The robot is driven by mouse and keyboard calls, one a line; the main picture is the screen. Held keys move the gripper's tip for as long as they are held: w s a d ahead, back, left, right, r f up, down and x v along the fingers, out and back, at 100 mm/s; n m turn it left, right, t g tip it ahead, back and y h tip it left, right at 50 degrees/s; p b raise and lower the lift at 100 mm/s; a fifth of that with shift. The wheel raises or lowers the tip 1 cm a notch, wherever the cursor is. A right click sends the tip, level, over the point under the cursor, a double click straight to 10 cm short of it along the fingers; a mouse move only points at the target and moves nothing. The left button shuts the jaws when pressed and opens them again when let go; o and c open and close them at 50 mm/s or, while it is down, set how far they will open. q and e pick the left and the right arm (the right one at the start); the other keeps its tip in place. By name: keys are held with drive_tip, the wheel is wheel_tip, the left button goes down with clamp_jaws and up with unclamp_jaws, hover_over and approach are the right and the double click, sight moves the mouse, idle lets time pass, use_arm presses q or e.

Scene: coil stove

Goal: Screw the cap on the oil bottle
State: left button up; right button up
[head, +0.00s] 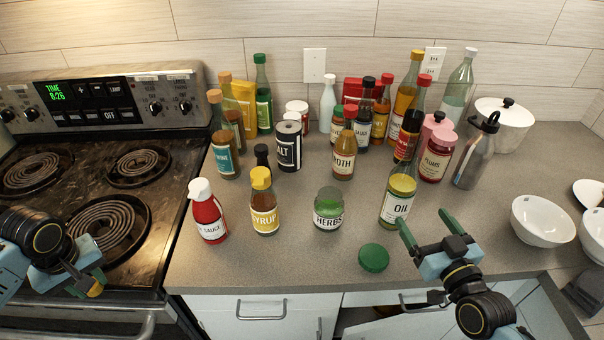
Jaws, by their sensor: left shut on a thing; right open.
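The oil bottle (392,209), labelled OIL, stands upright on the counter right of centre. A round green cap (373,258) lies on the counter in front of the oil bottle. My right gripper (430,226) is open and empty, just right of and in front of the oil bottle, with one fingertip close to its lower side. My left gripper (92,284) is over the stove's front edge, shut on a small yellow thing (97,289), mostly hidden by the fingers.
Several bottles crowd behind. White bowls (542,220) are at right. An open drawer (545,310) is below the counter. The front middle counter is mostly clear.

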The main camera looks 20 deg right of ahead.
sight(409, 200)
drive_tip(key=shift+w, duration=0.1)
drive_tip(key=w, duration=0.6)
drive_tip(key=shift+w+d, duration=0.3)
drive_tip(key=shift+w, duration=0.1)
drive_tip(key=w, duration=0.5)
drive_tip(key=shift+f+p, duration=0.3)
drive_tip(key=shift+p, duration=0.05)
drive_tip(key=shift+a, duration=0.1)
drive_tip(key=c, duration=1.7)
drive_tip(key=shift+w+r, duration=0.1)
drive_tip(key=shift+r, duration=0.15)
